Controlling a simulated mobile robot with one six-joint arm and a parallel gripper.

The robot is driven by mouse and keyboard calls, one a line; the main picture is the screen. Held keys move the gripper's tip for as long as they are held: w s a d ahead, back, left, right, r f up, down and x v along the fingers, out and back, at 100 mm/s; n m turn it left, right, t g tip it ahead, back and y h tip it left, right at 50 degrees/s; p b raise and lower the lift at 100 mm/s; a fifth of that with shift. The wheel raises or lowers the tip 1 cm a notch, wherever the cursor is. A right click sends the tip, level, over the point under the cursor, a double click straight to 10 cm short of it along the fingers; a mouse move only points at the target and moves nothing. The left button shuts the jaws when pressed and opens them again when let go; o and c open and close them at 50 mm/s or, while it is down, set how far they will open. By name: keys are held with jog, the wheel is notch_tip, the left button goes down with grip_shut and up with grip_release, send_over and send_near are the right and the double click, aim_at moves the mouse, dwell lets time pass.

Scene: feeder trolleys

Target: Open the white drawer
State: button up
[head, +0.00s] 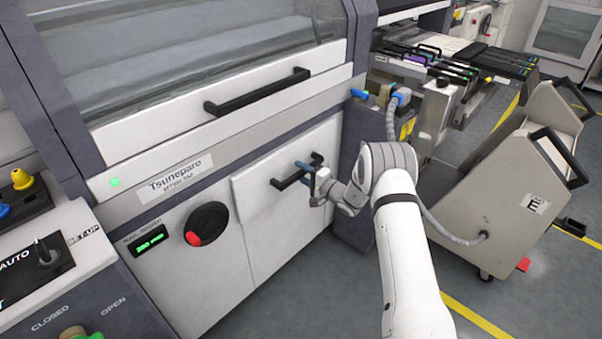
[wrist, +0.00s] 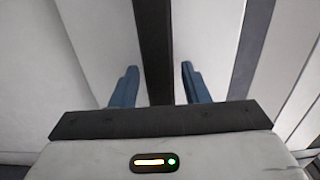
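The white drawer (head: 262,198) is a flat front on the lower part of the white and grey machine, right of the black round knob. It looks shut or nearly so. Its black bar handle (head: 287,182) is partly hidden by my gripper (head: 308,173). In the wrist view, the handle (wrist: 154,50) runs between the two blue fingers of my gripper (wrist: 160,77), with a gap on each side. My gripper is open around the handle and is not seen to touch it.
A second black handle (head: 258,92) is on the machine's upper cover. A black round knob with a red part (head: 206,223) is left of the drawer. A beige feeder trolley (head: 510,200) stands at right.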

grip_shut()
